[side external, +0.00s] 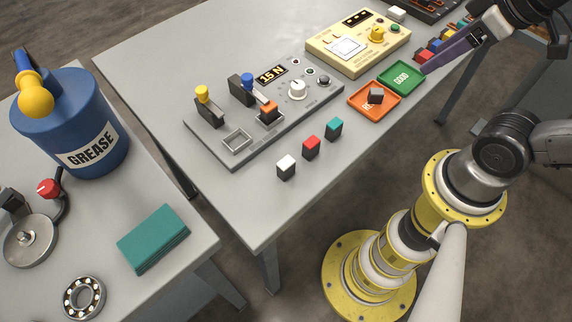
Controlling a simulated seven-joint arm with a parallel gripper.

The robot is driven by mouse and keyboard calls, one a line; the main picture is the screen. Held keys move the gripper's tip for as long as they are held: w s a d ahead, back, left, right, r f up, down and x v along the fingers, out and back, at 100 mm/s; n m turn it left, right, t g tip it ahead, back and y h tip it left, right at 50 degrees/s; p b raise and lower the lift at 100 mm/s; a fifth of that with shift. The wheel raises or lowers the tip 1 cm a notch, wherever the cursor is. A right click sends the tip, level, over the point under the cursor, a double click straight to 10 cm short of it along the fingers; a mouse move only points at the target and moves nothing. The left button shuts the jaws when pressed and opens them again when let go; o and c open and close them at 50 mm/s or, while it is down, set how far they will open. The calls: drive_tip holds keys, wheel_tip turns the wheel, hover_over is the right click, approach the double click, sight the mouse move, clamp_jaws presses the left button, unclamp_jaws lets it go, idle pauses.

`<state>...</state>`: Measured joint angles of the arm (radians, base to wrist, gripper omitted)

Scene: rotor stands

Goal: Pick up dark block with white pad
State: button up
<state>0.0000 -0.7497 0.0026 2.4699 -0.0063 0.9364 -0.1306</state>
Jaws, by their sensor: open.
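A dark block with a white pad on top (286,168) stands upright on the grey table near its front edge. It is the leftmost of a row of 3 blocks, beside a dark block with a red pad (311,148) and one with a teal pad (334,129). My gripper (428,68) reaches in from the upper right, with a long purple finger ending near the green tray. It is open and well apart from the white-pad block. The second finger is hard to make out.
A grey panel (205,150) with levers, knob and display lies behind the blocks. An orange tray (358,101) holds a dark block (376,96); a green tray (405,77) adjoins it. Beyond are a cream instrument (330,62) and several coloured blocks. A side table holds a blue grease can (75,115).

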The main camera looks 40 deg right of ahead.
drive_tip(key=w+a+r+n+g, duration=0.1)
drive_tip(key=w+a+r+n, duration=0.1)
drive_tip(key=w+r+n, duration=0.25)
drive_tip(key=n+g+h, duration=0.1)
drive_tip(key=n+g, duration=0.4)
drive_tip(key=n, duration=0.7)
hover_over(286, 162)
wheel_tip(286, 162, down, 18)
drive_tip(key=shift+a+f, duration=0.15)
drive_tip(key=shift+f, duration=2.85)
clamp_jaws()
